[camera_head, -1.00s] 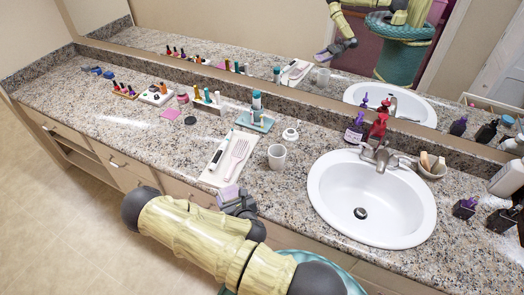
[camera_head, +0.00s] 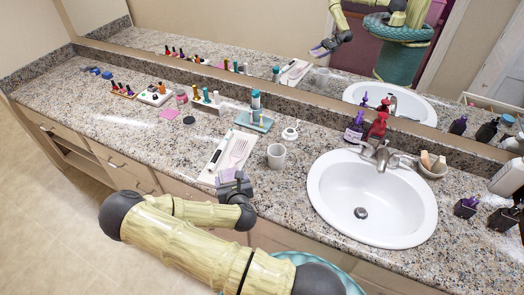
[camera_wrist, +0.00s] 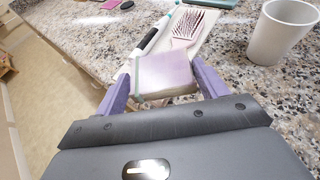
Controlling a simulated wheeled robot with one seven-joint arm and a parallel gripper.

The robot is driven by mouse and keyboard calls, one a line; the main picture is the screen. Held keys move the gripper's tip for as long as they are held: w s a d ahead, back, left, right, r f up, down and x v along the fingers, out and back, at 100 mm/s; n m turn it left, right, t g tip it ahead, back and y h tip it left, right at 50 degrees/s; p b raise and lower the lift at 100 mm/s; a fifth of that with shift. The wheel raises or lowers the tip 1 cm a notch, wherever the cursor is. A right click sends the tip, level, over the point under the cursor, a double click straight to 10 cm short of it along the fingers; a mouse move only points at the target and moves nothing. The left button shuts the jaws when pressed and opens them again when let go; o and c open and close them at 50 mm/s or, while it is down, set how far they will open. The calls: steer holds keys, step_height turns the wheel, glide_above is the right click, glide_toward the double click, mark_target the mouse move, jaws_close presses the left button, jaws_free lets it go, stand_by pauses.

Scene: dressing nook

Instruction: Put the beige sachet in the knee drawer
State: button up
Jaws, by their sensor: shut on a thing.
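My gripper (camera_head: 238,190) is over the front edge of the counter, in front of the white tray with the brush. In the wrist view its two purple fingers (camera_wrist: 160,92) are shut on a flat, squarish thing, which I take for the beige sachet (camera_wrist: 165,72). It looks pinkish beige with a pale green edge, and it shows small at the fingertips in the head view (camera_head: 228,175). Drawer fronts (camera_head: 122,164) with handles run below the counter; I cannot tell which is the knee drawer. My arm hides part of the fronts.
A white tray (camera_head: 213,178) with a pink hairbrush (camera_head: 238,154) lies just beyond my gripper. A white cup (camera_head: 276,157) stands to its right, then the sink (camera_head: 338,205). Nail polish bottles and small trays line the back left. The left front of the counter (camera_head: 95,110) is mostly clear.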

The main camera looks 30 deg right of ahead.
steer(key=shift+w+d+r+m, duration=0.1)
steer(key=shift+w+d+m, duration=0.05)
steer(key=shift+d+m, duration=0.2)
steer(key=shift+w+d+r+h, duration=0.1)
steer(key=shift+d+r+h, duration=0.1)
steer(key=shift+h, duration=0.2)
steer(key=shift+d+f+m, duration=0.1)
steer(key=shift+d+m, duration=0.15)
steer(key=shift+d, duration=0.05)
steer(key=shift+w+d+r+m+g+h+b, duration=0.45)
steer(key=shift+d+r+h+b, duration=0.15)
steer(key=shift+d+r, duration=0.1)
steer(key=d+r+m+g+h+b, duration=0.4)
steer(key=d+r+m+h, duration=0.2)
steer(key=d+r, duration=0.3)
steer(key=shift+w+r, duration=0.2)
steer(key=shift+w, duration=0.05)
steer(key=shift+m+g, duration=0.25)
